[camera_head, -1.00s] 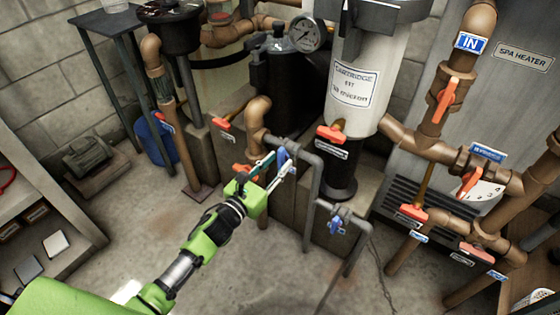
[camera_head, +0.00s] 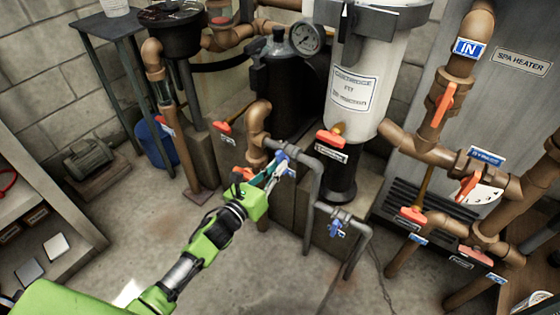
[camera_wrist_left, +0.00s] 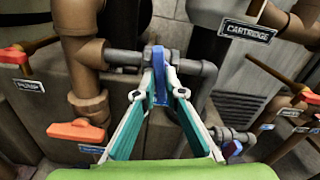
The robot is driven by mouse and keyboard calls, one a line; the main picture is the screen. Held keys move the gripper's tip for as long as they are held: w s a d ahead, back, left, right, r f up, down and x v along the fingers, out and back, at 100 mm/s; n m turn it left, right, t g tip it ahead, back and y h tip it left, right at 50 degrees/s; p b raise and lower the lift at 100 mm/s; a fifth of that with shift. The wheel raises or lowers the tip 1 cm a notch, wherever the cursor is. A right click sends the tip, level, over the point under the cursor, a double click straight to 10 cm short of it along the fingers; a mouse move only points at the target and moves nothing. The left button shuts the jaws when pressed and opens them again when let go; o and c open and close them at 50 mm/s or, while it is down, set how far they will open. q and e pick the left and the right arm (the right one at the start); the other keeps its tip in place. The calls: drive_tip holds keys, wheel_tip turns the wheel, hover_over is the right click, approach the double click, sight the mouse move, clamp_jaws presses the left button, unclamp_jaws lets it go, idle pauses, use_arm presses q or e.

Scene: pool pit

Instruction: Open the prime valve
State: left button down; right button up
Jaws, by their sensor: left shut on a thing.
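A blue valve handle (camera_head: 281,156) sits on a thin grey pipe beside the brown pipework, left of the cartridge filter. No label reading "prime" can be made out on it. My left gripper (camera_head: 280,164) reaches it from the front left, and its fingertips are closed on the handle. In the left wrist view the same blue handle (camera_wrist_left: 159,74) stands upright between the tips of the two teal-and-white fingers (camera_wrist_left: 160,84). The fingertips hide part of the handle and valve body. My right gripper does not show.
A second blue valve (camera_head: 337,227) sits lower on the grey pipe to the right. An orange handle (camera_wrist_left: 76,131) is close to the left of my gripper. The white cartridge filter (camera_head: 365,70) stands behind. Open concrete floor (camera_head: 270,265) lies in front.

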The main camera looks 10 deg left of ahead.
use_arm(q)
drive_tip(key=n+p, duration=0.4)
drive_tip(key=n, duration=1.2)
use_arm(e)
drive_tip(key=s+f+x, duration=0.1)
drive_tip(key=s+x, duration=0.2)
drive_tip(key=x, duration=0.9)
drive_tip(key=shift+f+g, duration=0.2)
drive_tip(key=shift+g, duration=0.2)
use_arm(q)
drive_tip(key=c, duration=2)
unclamp_jaws()
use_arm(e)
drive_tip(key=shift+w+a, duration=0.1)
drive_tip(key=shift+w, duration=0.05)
use_arm(q)
drive_tip(key=shift+s, duration=0.1)
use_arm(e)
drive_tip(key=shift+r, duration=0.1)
use_arm(q)
drive_tip(key=p+v, duration=0.3)
drive_tip(key=v, duration=0.3)
drive_tip(key=shift+s+a, duration=0.15)
drive_tip(key=shift+s, duration=0.25)
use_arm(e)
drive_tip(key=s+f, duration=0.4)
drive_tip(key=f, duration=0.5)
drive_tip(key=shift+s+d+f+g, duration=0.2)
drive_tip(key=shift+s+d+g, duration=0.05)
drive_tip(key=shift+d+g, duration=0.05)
